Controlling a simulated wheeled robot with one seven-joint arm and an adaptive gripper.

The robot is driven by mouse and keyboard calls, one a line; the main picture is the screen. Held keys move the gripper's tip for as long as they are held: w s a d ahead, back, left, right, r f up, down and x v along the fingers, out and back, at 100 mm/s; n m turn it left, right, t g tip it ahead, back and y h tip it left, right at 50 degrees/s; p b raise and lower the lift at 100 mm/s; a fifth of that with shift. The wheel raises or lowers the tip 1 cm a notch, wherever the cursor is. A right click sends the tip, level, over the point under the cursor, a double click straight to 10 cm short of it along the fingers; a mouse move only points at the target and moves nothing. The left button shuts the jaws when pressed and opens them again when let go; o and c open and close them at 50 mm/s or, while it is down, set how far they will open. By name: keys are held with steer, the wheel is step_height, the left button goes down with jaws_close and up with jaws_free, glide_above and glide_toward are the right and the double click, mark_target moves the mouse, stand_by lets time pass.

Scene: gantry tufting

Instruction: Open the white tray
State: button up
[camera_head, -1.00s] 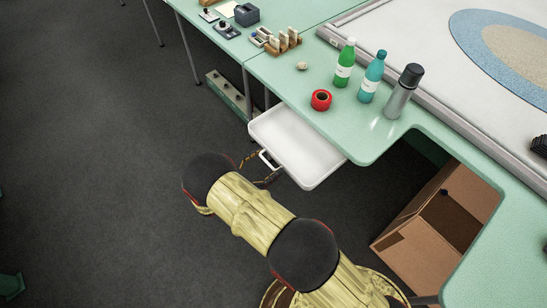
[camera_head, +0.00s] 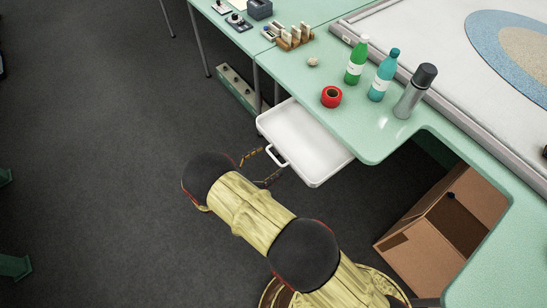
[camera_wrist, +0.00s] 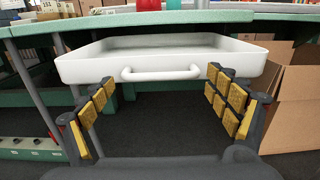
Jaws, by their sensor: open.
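The white tray (camera_head: 310,172) is a shallow drawer extending out from under the green tabletop, with its empty inside showing. Its white handle (camera_head: 277,155) is on the front face. In the wrist view the tray's front wall (camera_wrist: 215,68) is ahead, and the bar handle (camera_wrist: 160,74) lies between and beyond my fingers. My gripper (camera_head: 262,167) is open and empty, in front of the handle and apart from it. In the wrist view the yellow-padded fingers of my gripper (camera_wrist: 160,108) are spread wide. The tray's rear part is hidden under the tabletop.
The tabletop (camera_head: 300,75) above holds a red tape roll (camera_head: 331,96), a green bottle (camera_head: 356,62), a teal bottle (camera_head: 384,76) and a grey flask (camera_head: 414,92). An open cardboard box (camera_head: 425,250) stands right of the tray.

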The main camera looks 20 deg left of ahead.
steer(key=v, duration=0.9)
steer(key=shift+a, duration=0.2)
steer(key=shift+s, duration=0.1)
steer(key=s+d+f+m+g, duration=0.2)
steer(key=s+d+m+g, duration=0.3)
steer(key=s+d+g, duration=0.3)
steer(key=s+d+r+m+y, duration=0.1)
steer(key=d+r+m+y, duration=0.4)
steer(key=d+r+m, duration=0.6)
steer(key=s+d+r+m+y, duration=0.2)
steer(key=d+r+m+y, duration=0.4)
steer(key=d+r+m, duration=0.6)
steer(key=d+r, duration=0.4)
steer(key=r, duration=0.5)
steer(key=d+r, duration=0.5)
steer(key=r, duration=0.4)
steer(key=shift+s+d+r+g, duration=0.2)
steer(key=shift+s+r+g, duration=0.05)
steer(key=shift+r+g, duration=0.1)
